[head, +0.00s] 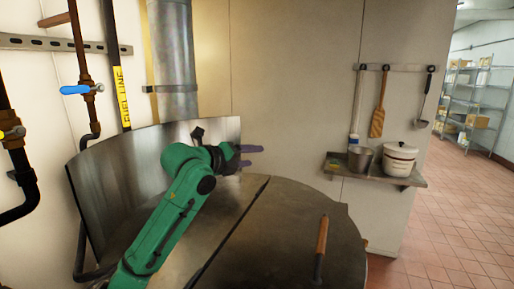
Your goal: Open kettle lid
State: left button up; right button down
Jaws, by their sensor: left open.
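The kettle lid (298,222) is a round, dark metal cover lying flat, with a straight seam running across it. A brown handle (322,236) stands on its right part, near the front. A curved metal guard (125,170) rises behind the kettle on the left. My left arm reaches in from the lower left over the lid. My left gripper (250,154) is open and empty at the back of the kettle, with its purple fingers pointing right. It is well away from the brown handle. My right gripper is not in view.
A wall shelf (412,181) on the right holds a metal pot (360,159) and a white lidded pot (399,159). Utensils, including a wooden paddle (378,117), hang above. Pipes with a blue valve handle (75,90) run up the left wall. Tiled floor is clear at right.

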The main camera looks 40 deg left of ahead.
pick_arm(q)
jog(key=x, duration=0.3)
jog(key=shift+d+r+p, duration=0.1)
jog(key=shift+d+p, duration=0.1)
jog(key=shift+p, duration=0.2)
jog(key=shift+a, duration=0.1)
jog(key=shift+c, duration=1.2)
jog(key=shift+w, duration=0.1)
grip_shut()
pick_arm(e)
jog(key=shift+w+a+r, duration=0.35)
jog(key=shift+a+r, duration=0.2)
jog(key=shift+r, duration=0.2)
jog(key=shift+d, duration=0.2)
pick_arm(q)
jog(key=c, duration=0.7)
grip_release()
jog(key=o, duration=0.9)
jog(key=shift+o, duration=0.2)
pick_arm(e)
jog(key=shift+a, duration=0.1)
